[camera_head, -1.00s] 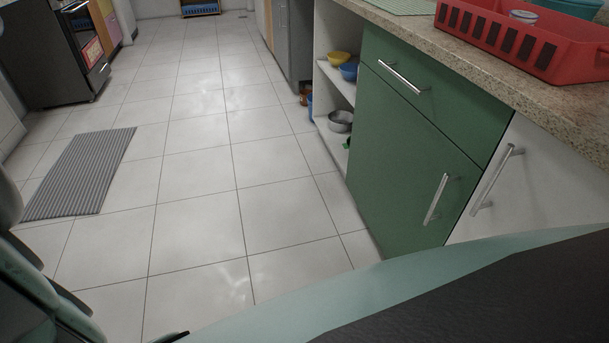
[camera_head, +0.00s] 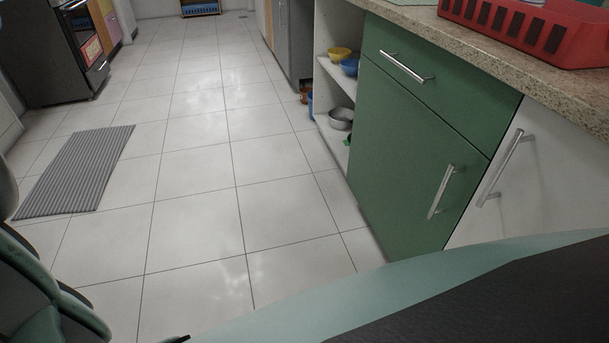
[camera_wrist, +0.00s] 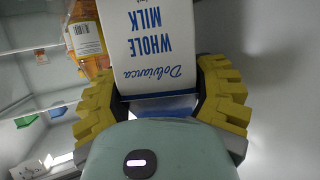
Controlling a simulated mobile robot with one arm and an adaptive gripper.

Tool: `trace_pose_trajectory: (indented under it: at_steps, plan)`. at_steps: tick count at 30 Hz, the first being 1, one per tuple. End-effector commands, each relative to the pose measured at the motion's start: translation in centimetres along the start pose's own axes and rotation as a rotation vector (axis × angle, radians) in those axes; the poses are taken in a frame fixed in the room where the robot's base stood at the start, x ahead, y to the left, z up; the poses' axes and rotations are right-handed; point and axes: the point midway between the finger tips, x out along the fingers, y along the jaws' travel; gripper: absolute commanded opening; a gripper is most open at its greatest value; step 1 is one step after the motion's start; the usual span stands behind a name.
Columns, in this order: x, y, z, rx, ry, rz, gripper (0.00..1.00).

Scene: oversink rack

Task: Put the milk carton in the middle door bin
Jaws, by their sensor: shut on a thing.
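The milk carton (camera_wrist: 152,40) is white with blue "WHOLE MILK" lettering, upside down in the wrist view. Its far end is cut off by the top edge. My gripper (camera_wrist: 160,92) has yellow ridged fingers on both sides of the carton and is shut on it. Clear shelf or bin edges (camera_wrist: 28,55) show at the left of the wrist view. I cannot tell which, if any, is the middle door bin. The carton and gripper fingers are not visible in the head view.
An orange container (camera_wrist: 86,38) stands close left of the carton. A plain pale surface (camera_wrist: 285,80) fills the right of the wrist view. In the head view, a green cabinet (camera_head: 415,150) and counter with red rack (camera_head: 535,30) are at right; tiled floor (camera_head: 195,200) is open.

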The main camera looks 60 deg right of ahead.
Motion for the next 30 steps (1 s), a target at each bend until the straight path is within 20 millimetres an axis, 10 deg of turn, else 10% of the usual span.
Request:
trace_pose_trajectory:
  at_steps: [11,12,22,30]
  plan:
    - [0.24,-0.06,0.05,-0.003,0.009,0.001,0.19]
    - [0.24,-0.05,0.12,-0.003,0.007,0.002,0.66]
    - [0.18,-0.04,0.1,-0.002,0.005,0.002,1.0]
    - [0.13,-0.03,-0.01,-0.001,0.005,0.002,1.0]
